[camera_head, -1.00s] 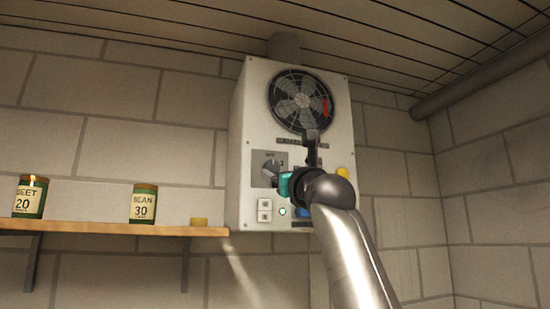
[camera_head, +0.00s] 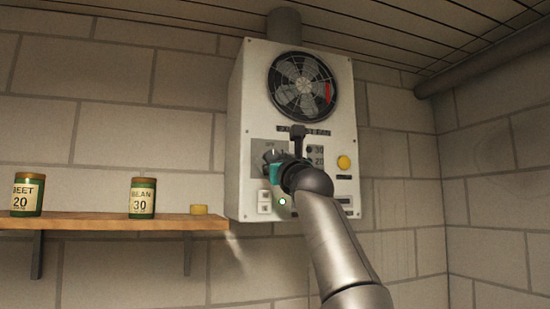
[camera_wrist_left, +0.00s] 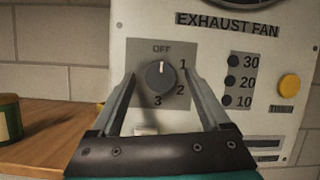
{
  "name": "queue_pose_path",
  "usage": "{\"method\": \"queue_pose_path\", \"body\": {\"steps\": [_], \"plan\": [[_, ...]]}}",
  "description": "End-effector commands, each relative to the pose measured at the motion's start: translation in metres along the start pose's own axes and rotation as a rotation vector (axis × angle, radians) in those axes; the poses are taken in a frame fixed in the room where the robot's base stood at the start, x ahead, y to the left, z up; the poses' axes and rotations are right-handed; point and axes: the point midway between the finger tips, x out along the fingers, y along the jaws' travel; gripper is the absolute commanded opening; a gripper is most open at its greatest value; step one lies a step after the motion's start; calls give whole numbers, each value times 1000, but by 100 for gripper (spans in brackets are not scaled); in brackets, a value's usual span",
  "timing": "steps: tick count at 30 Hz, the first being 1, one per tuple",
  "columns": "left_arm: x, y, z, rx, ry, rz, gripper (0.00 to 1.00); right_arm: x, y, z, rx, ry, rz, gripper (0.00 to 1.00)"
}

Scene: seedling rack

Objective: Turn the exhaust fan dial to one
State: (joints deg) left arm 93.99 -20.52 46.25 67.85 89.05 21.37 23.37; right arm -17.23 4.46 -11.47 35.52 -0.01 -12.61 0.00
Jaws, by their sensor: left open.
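The exhaust fan dial (camera_wrist_left: 159,76) is a round dark grey knob on a grey plate marked OFF, 1, 2 and 3. Its white pointer line is up, at OFF. My left gripper (camera_wrist_left: 160,80) is open, with one finger on each side of the dial in the left wrist view. I cannot tell whether either finger touches the knob. In the head view my left gripper (camera_head: 273,160) is at the dial plate (camera_head: 258,150) and mostly hides the dial. My right gripper is not in view.
The white fan box (camera_head: 243,110) hangs on the block wall, with a round fan (camera_head: 302,86) above. A yellow button (camera_wrist_left: 289,88) and a column of 30, 20, 10 marks (camera_wrist_left: 232,81) are right of the dial. A wooden shelf (camera_head: 120,223) with jars is at left.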

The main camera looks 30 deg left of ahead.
Motion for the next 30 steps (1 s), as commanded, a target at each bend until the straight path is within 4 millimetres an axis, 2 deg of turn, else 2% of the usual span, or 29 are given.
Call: {"method": "queue_pose_path", "body": {"steps": [2, 3, 23, 30], "plan": [[0, 0, 0, 1, 0, 0, 80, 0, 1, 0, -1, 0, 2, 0], [0, 0, 0, 1, 1, 0, 77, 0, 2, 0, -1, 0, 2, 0], [0, 0, 0, 0, 0, 1, 2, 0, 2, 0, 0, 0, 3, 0], [0, 0, 0, 4, 0, -1, 0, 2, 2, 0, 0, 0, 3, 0]]}}
